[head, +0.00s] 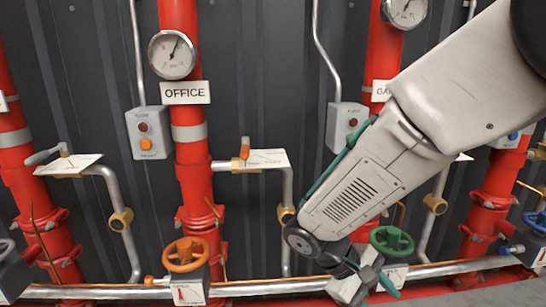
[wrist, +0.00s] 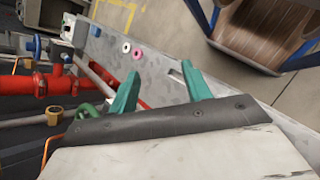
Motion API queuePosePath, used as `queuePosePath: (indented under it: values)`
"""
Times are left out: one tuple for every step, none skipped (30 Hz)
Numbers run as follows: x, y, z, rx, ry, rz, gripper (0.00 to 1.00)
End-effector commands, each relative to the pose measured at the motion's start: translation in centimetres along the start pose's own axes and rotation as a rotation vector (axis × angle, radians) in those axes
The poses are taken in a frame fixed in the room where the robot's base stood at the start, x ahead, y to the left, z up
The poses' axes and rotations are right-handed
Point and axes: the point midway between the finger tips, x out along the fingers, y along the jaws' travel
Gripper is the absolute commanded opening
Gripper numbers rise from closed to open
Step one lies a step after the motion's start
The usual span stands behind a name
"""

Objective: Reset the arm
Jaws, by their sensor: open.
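My gripper (wrist: 162,84) shows in the wrist view with its two teal fingers spread apart and nothing between them. In the head view my gripper (head: 372,278) hangs low at the right of centre, at the end of my white arm, which comes down from the upper right. It is in front of the pipes, close to the green handwheel (head: 391,242). I cannot tell from these views whether it touches anything. My arm hides part of the right-hand red pipe and its sign.
Red vertical pipes with gauges stand against a dark wall; one carries the OFFICE sign (head: 185,92). An orange handwheel (head: 185,254) and a grey button box (head: 147,133) are nearby.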

Motion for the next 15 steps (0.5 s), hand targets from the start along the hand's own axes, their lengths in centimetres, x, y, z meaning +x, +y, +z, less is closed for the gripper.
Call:
queuePosePath:
  values:
    - [-0.2, 0.3, 1.7, 0.034, 0.029, -0.065, 0.49]
    - [-0.3, 0.3, 2.6, 0.049, 0.045, -0.104, 0.49]
    - [-0.5, 0.3, 3.6, 0.07, 0.07, -0.154, 0.49]
    - [-0.6, 0.3, 4.5, 0.088, 0.089, -0.19, 0.49]
    - [-0.7, 0.2, 5.2, 0.105, 0.109, -0.225, 0.49]
    - [-0.8, 0.2, 6.3, 0.129, 0.136, -0.271, 0.49]
    - [-1.0, 0.2, 7.0, 0.148, 0.157, -0.303, 0.49]
    - [-1.1, 0.1, 7.8, 0.166, 0.18, -0.334, 0.49]
    - [-1.2, 0.1, 8.7, 0.193, 0.21, -0.374, 0.49]
    - [-1.4, 0.0, 9.4, 0.213, 0.235, -0.403, 0.49]
    - [-1.5, 0.0, 10.0, 0.235, 0.259, -0.431, 0.49]
    - [-1.7, -0.1, 10.9, 0.265, 0.292, -0.465, 0.49]
    - [-1.8, -0.1, 11.6, 0.286, 0.317, -0.489, 0.49]
    - [-2.0, -0.1, 12.2, 0.31, 0.342, -0.511, 0.49]
    - [-2.1, -0.2, 13.0, 0.344, 0.376, -0.54, 0.49]
